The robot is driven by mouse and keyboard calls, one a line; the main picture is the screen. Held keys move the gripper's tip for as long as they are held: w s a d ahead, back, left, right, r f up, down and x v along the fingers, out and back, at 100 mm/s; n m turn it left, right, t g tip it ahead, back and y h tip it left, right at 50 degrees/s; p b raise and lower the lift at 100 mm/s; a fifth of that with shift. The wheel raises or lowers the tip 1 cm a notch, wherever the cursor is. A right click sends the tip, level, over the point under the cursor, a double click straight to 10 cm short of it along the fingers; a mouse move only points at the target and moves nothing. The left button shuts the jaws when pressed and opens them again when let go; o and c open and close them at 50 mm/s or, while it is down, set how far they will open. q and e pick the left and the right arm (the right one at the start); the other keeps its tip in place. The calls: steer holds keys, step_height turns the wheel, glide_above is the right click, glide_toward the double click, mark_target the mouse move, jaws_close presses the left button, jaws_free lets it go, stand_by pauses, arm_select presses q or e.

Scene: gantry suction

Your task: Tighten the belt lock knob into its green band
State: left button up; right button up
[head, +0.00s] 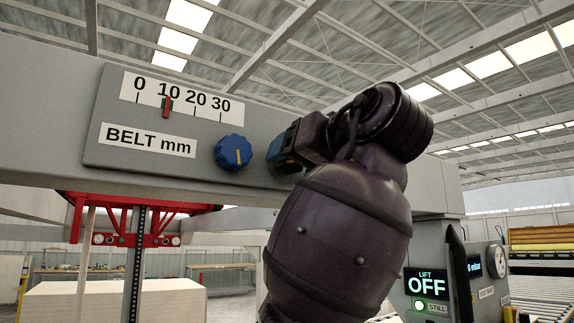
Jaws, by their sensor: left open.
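The blue belt lock knob (233,152) with a yellow mark sits on a grey panel on the beam, right of the "BELT mm" label. A scale plate (183,97) above it reads 0 to 30. A small red pointer with green beside it (167,107) stands close to 10; how much of the green band it covers is too small to tell. My right gripper is not in view.
A red frame (138,205) hangs below the beam on the left, above a pale stack (115,300). On the right, a lift display (427,284) reads OFF, with a lit green button (418,305) below it. A round gauge (497,257) and rollers stand farther right.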

arm_select(q)
steer(key=shift+w+a, duration=0.1)
steer(key=shift+w, duration=0.05)
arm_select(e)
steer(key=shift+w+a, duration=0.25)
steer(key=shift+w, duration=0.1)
arm_select(q)
steer(key=c, duration=0.9)
steer(key=shift+m+b, duration=0.3)
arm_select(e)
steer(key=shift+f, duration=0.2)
arm_select(q)
steer(key=m+b, duration=0.2)
steer(key=m, duration=0.3)
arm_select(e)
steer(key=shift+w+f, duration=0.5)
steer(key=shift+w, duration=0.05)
arm_select(q)
steer(key=shift+r+m, duration=0.1)
steer(key=shift+m, duration=0.3)
